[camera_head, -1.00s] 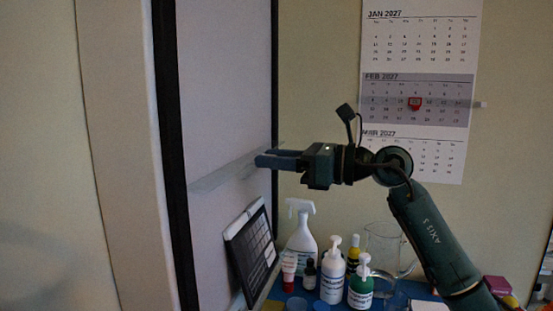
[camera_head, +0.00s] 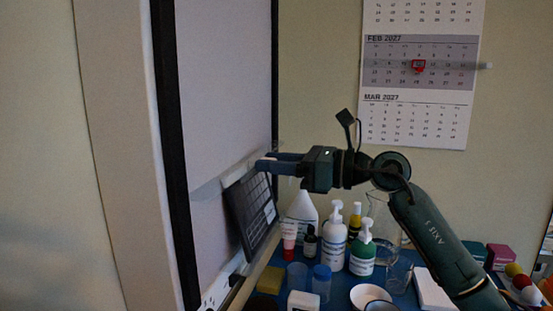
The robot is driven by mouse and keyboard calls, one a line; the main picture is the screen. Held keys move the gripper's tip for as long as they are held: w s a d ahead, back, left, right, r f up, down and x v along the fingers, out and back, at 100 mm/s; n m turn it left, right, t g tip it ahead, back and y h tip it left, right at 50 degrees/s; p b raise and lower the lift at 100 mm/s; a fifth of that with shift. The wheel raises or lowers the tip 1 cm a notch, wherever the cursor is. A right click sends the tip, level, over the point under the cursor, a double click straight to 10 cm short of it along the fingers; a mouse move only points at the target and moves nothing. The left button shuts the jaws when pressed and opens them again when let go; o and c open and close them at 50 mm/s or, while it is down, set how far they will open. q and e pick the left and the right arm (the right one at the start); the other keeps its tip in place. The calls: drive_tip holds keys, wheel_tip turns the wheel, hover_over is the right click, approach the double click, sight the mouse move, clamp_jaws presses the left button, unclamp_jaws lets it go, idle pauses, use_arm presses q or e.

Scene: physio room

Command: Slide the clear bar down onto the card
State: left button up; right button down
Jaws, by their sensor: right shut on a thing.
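The clear bar (camera_head: 208,184) is a pale see-through strip slanting across the white board on the left. My right gripper (camera_head: 266,162) is shut on its right end, coming in from the right. A dark card (camera_head: 251,212) with a printed grid and a pale patch stands at the board, just below the bar. The bar runs along the card's top edge and seems to overlap it there; whether it touches the card I cannot tell. My left gripper is not in view.
Below is a blue table with a spray bottle (camera_head: 302,214), pump bottles (camera_head: 334,240), a red-capped tube (camera_head: 289,239), a glass jug (camera_head: 384,217) and a bowl (camera_head: 369,295). A calendar (camera_head: 417,92) hangs on the wall.

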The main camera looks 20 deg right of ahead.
drive_tip(key=c, duration=1.1)
unclamp_jaws()
drive_tip(key=shift+r, duration=0.1)
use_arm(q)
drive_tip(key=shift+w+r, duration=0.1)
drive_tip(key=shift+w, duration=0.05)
use_arm(e)
drive_tip(key=shift+o, duration=0.9)
use_arm(q)
drive_tip(key=b, duration=0.1)
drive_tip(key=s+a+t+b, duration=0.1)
drive_tip(key=b, duration=0.1)
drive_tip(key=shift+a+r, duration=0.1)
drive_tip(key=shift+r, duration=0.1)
use_arm(e)
drive_tip(key=v, duration=1.3)
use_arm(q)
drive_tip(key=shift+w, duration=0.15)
use_arm(e)
drive_tip(key=shift+s+d, duration=0.1)
